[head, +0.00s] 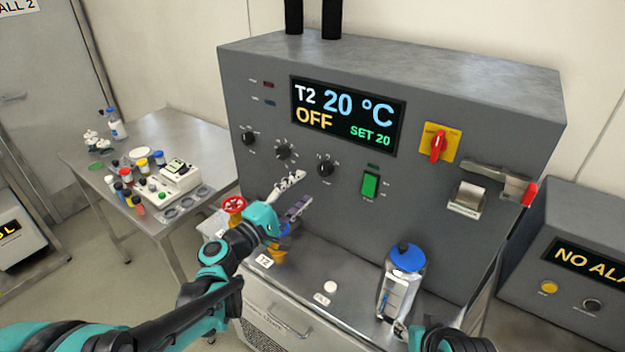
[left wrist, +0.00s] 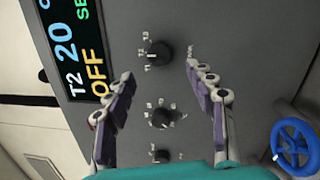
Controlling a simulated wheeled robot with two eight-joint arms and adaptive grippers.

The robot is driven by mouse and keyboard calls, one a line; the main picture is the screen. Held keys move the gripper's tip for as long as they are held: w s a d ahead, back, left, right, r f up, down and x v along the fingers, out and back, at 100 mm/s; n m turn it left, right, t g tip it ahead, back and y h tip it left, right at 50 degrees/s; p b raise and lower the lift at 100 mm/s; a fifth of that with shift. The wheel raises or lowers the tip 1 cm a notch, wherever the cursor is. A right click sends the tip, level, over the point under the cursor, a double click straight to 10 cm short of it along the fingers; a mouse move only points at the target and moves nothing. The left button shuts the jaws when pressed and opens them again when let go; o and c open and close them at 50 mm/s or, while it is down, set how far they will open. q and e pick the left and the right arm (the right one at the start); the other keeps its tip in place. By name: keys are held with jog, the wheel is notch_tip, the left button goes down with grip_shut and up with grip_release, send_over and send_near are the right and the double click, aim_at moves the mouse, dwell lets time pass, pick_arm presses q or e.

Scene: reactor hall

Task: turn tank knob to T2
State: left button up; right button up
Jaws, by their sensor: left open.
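The grey panel carries three black knobs in a row under the display (head: 347,115): a left knob (head: 249,138), a middle knob (head: 284,150) and a right knob (head: 326,168). The display reads T2, 20 °C, OFF, SET 20. My left gripper (head: 302,190) is open in front of the panel, below the knobs. In the left wrist view, the middle knob (left wrist: 160,118) appears between its spread fingers, apparently untouched. My right gripper (head: 404,330) shows only partly at the bottom edge; its jaws are unclear.
A red handwheel (head: 233,204) stands left of my left gripper; a blue handwheel (left wrist: 292,145) shows in the left wrist view. A blue-capped bottle (head: 402,280) stands on the ledge. A green switch (head: 371,184) and red rotary switch (head: 438,143) sit farther right.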

pick_arm(q)
jog(key=v, duration=0.4)
jog(key=shift+s+a, duration=0.2)
jog(key=shift+s, duration=0.1)
